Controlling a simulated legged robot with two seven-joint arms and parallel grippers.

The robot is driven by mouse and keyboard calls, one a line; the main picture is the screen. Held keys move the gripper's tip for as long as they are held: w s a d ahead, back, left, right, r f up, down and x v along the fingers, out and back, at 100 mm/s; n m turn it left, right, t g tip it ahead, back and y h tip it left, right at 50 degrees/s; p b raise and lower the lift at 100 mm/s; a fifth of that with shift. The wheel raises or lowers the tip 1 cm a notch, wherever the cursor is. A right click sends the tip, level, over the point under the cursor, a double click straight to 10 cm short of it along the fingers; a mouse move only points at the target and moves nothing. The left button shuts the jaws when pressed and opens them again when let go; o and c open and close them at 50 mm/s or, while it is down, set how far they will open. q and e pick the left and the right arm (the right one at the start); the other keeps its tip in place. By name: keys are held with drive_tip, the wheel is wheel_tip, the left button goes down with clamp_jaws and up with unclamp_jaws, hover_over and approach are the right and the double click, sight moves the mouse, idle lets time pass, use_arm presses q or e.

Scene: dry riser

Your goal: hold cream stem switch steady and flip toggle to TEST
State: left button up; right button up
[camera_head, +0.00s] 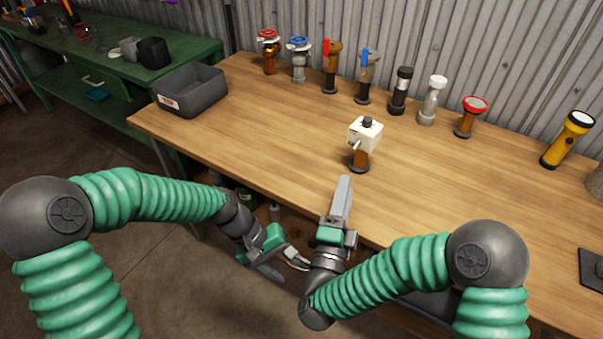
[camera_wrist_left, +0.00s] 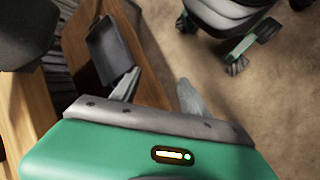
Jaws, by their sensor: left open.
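The cream stem switch (camera_head: 366,133) stands upright on the wooden bench. It has a cream box head with a dark cap, a brown stem and a dark round base. A small pale lever sticks out at the lower left of the head; its marking is too small to read. My right gripper (camera_head: 343,182) is over the bench's front edge, in front of the switch and apart from it; its fingers overlap, so its opening is unclear. My left gripper (camera_head: 294,270) is open and empty, below and in front of the bench edge. Its spread fingers show in the left wrist view (camera_wrist_left: 158,88).
Several valves and fittings, including a red-wheel valve (camera_head: 269,50), line the back of the bench (camera_head: 260,130). A grey bin (camera_head: 190,90) sits at the left end, a yellow flashlight (camera_head: 567,140) at the right. Bench around the switch is clear. A green workbench (camera_head: 110,75) stands left.

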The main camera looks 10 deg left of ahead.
sight(357, 165)
use_arm(q)
drive_tip(key=w+a+r+n+t+h, duration=0.1)
drive_tip(key=w+r+n+t+h, duration=0.1)
drive_tip(key=w+r+n, duration=0.1)
drive_tip(key=w+a+r+n+t+h, duration=0.1)
drive_tip(key=w+r+n+t+h, duration=0.2)
drive_tip(key=r, duration=0.5)
drive_tip(key=w+a+r+n+t+h, duration=0.1)
drive_tip(key=w+r+n+t+h, duration=0.1)
drive_tip(key=w+r+n, duration=0.3)
drive_tip(key=shift+w+r+h, duration=0.25)
drive_tip(key=shift+w+h, duration=0.05)
drive_tip(key=shift+w, duration=0.25)
drive_tip(key=shift+w+r+h, duration=0.25)
drive_tip(key=shift+w+h, duration=0.05)
drive_tip(key=shift+w, duration=0.25)
drive_tip(key=w+n+t, duration=0.1)
drive_tip(key=n, duration=0.1)
drive_tip(key=w+f+n+t, duration=0.1)
drive_tip(key=n, duration=0.2)
drive_tip(key=w+d+f+n+t, duration=0.1)
drive_tip(key=n, duration=0.1)
drive_tip(key=shift+w+n, duration=0.25)
drive_tip(key=shift+n, duration=0.05)
drive_tip(key=shift+w+d+f+n+t, duration=0.15)
drive_tip(key=shift+w+d+n+t, duration=0.3)
drive_tip(key=shift+n, duration=0.35)
drive_tip(key=x, duration=1.6)
drive_tip(key=shift+w+f, duration=0.2)
drive_tip(key=shift+w, duration=0.1)
